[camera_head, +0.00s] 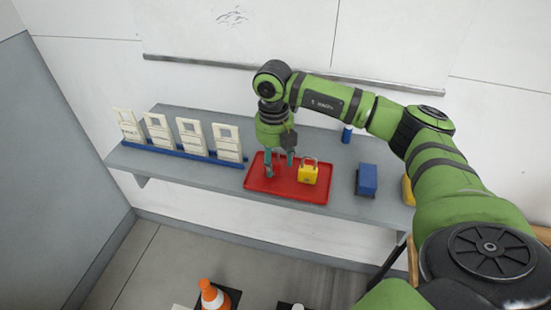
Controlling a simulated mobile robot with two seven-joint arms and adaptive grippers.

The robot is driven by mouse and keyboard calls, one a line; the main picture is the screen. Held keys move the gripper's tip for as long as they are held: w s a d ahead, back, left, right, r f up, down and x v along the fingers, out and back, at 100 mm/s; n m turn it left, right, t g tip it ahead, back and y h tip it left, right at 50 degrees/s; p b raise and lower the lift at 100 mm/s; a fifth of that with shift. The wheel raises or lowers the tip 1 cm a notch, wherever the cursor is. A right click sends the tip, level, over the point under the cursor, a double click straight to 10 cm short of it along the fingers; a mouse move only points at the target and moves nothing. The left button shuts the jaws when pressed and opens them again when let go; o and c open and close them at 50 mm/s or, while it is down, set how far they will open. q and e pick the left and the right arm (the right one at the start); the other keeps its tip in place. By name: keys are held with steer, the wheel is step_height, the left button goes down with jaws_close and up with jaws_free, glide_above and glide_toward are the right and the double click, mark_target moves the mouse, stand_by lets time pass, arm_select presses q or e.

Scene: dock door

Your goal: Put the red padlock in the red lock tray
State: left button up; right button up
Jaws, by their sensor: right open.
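The red lock tray (308,197) lies on the grey shelf, right of the shelf's middle. A yellow padlock (308,174) stands upright in its right half. My right gripper (279,166) points down over the tray's left half, just left of the yellow padlock, with its teal fingers apart. I cannot make out a red padlock; against the red tray and behind the fingers it would be hard to tell. My left gripper is not in view.
Several white tags (188,137) stand in a blue rack on the shelf's left. A blue block (366,180) and a blue cylinder (347,134) are right of the tray. A yellow object (407,190) is partly behind my arm. An orange cone (211,296) stands below.

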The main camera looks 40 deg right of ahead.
step_height(320, 180, up, 11)
steer(key=shift+a+b, duration=0.15)
steer(key=shift+b, duration=1.05)
steer(key=shift+r, duration=0.45)
